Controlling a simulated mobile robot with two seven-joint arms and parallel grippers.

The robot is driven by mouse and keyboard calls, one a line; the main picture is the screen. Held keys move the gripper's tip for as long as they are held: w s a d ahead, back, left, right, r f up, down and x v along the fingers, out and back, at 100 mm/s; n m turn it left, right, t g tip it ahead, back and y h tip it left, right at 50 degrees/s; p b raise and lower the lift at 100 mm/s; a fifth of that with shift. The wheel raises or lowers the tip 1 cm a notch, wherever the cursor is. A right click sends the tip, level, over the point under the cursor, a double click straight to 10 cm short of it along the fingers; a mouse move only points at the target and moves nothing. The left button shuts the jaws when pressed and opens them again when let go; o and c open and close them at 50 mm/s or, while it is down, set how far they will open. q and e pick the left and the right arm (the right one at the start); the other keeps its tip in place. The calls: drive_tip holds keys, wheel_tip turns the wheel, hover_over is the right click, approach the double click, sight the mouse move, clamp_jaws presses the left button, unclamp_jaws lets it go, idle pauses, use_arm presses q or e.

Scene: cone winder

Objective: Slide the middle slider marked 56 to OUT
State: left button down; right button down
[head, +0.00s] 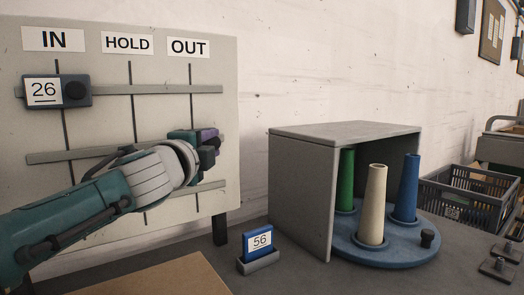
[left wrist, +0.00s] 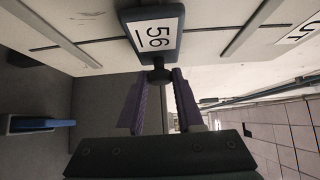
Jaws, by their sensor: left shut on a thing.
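The board (head: 145,60) carries the labels IN, HOLD and OUT over three vertical lines, with horizontal rails. The middle slider marked 56 (left wrist: 155,32) fills the top of the left wrist view, its dark knob (left wrist: 160,76) towards me. My left gripper (left wrist: 161,78) is shut on this knob, its purple fingers on both sides. In the head view, my left gripper (head: 208,142) is at the middle rail (head: 60,156) by the OUT line and mostly hides the slider. The top slider marked 26 (head: 77,91) sits under IN. My right gripper is not in view.
A blue card marked 56 (head: 258,238) stands in a grey holder below the board. To the right, a grey hood (head: 300,190) partly covers a blue turntable (head: 390,252) with green, cream and blue cones. A crate (head: 470,205) stands further right.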

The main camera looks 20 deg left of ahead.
use_arm(q)
drive_tip(key=shift+d+f, duration=0.1)
drive_tip(key=c, duration=0.9)
unclamp_jaws()
drive_tip(key=shift+w, duration=0.1)
drive_tip(key=shift+o, duration=0.7)
drive_tip(key=shift+d, duration=0.1)
drive_tip(key=shift+o, duration=1.1)
drive_tip(key=shift+s+p, duration=0.3)
drive_tip(key=s+p, duration=0.2)
drive_tip(key=s, duration=0.7)
drive_tip(key=shift+d, duration=0.3)
drive_tip(key=shift+s, duration=0.1)
